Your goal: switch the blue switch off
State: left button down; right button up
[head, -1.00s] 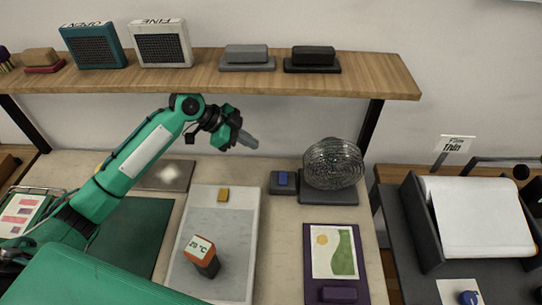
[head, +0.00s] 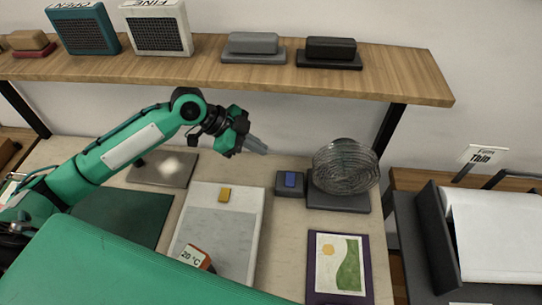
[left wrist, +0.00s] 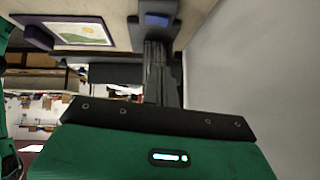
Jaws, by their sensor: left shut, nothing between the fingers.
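The blue switch (head: 290,180) sits on a dark grey box (head: 284,191) on the worktable, just left of a wire-caged fan (head: 345,166). My left gripper (head: 257,146) is shut and empty, above the table and up and left of the switch in the head view. In the left wrist view the blue switch (left wrist: 157,20) shows just beyond the tips of my shut fingers (left wrist: 156,50). My right gripper is not in view.
A wooden shelf (head: 200,74) with boxes and blocks runs above the table. A purple-framed picture (head: 338,264) lies in front. A paper roll stand (head: 442,235) stands right.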

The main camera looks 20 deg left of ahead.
pick_arm(q)
jog(key=p, duration=0.3)
send_over(290, 175)
jog(key=s+a, duration=0.1)
jog(key=a, duration=0.1)
jog(key=f, duration=0.6)
jog(key=shift+s+d+f, duration=0.1)
jog(key=shift+d+f, duration=0.1)
jog(key=shift+d, duration=0.05)
notch_tip(290, 175, down, 2)
jog(key=shift+a+f+p, duration=0.15)
jog(key=shift+f+p, duration=0.1)
jog(key=shift+p, duration=0.4)
jog(key=shift+a+f, duration=0.1)
jog(key=shift+f, duration=0.65)
jog(key=shift+w, duration=0.2)
jog(key=shift+w+f+b, duration=0.1)
jog(key=shift+f+b, duration=0.3)
jog(key=shift+r, duration=0.2)
